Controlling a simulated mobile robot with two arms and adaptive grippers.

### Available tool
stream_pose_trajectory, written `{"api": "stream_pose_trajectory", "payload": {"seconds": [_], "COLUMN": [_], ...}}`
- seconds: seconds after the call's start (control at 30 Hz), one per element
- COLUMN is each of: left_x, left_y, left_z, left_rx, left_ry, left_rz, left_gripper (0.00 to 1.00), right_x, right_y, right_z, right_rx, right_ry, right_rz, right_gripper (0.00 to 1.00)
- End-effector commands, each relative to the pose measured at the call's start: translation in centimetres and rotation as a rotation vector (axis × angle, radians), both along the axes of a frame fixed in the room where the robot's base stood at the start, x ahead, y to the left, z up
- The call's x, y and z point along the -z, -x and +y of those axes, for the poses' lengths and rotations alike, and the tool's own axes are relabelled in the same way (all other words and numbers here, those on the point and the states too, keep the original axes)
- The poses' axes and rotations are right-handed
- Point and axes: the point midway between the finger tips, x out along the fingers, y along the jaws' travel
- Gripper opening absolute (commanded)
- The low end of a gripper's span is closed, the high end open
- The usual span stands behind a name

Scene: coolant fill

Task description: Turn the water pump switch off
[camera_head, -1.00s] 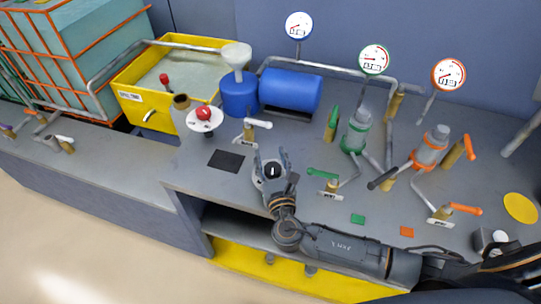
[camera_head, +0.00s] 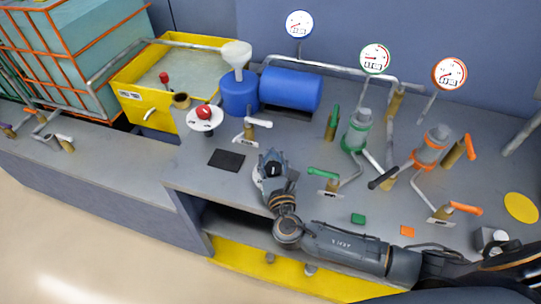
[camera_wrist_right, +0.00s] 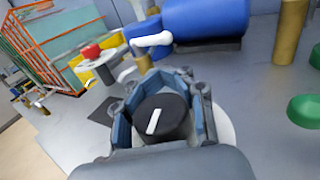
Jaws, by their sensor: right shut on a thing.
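The water pump switch is a black round knob (camera_wrist_right: 162,118) with a white pointer line, on a pale round base (camera_wrist_right: 225,130) on the grey bench. In the right wrist view the pointer is slightly tilted, its top leaning right. My right gripper (camera_head: 273,163) is over the knob, and its fingers are shut around the knob's sides. The fingers hide most of the knob and base in the head view, where only an edge of the pale base (camera_head: 257,177) shows. My left gripper is not in view.
A white-handled valve (camera_head: 258,123) stands behind the gripper, and a green-handled valve (camera_head: 323,173) stands to its right. A red button on a white disc (camera_head: 204,118) is to the left. A black square (camera_head: 227,160) lies flat on the bench between them.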

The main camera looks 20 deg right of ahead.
Motion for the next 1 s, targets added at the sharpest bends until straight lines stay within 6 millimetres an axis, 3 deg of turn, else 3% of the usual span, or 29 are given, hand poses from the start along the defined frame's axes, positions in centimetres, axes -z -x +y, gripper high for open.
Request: {"api": "stream_pose_trajectory", "payload": {"seconds": [0.37,1.0], "left_x": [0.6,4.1], "left_y": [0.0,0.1], "left_z": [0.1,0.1], "left_rx": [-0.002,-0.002], "left_ry": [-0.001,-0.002], "left_rz": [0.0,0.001], "left_gripper": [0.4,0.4], "right_x": [0.6,0.8], "right_y": [0.3,0.6], "right_z": [0.7,1.9], "right_rx": [-0.172,-0.496], "right_ry": [0.003,-0.002], "right_rz": [0.01,0.014], "right_gripper": [0.0,0.0]}}
